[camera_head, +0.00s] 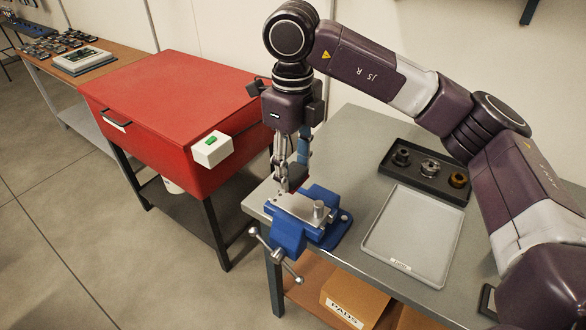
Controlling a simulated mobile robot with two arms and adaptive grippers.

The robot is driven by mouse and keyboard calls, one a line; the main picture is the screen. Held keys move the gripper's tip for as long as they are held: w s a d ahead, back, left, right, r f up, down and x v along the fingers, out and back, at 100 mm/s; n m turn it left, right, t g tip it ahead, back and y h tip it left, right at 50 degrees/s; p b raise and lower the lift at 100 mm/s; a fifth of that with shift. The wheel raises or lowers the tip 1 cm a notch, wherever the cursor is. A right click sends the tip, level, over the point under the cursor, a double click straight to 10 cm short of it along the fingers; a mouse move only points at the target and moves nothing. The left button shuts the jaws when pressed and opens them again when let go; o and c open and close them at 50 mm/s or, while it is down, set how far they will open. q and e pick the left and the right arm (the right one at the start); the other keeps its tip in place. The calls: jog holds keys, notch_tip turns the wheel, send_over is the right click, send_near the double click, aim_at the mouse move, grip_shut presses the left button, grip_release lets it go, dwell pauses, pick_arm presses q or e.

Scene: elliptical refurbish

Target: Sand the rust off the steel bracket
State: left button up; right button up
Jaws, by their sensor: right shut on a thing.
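The steel bracket (293,206) is a flat, light grey metal piece. It lies in the jaws of the blue vise (289,235) at the left corner of the grey workbench. Rust on it is too small to make out. My right gripper (291,184) points down over the bracket's far side. My left gripper is not in view.
A grey tray (371,247) lies empty right of the vise. A black tray (393,177) behind it holds three round parts. A red cabinet (180,90) with a green-button box (213,149) stands left. A box marked PADS (340,310) sits below the bench.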

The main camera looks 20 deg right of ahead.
jog(key=shift+r+p, duration=0.8)
jog(key=shift+r, duration=0.7)
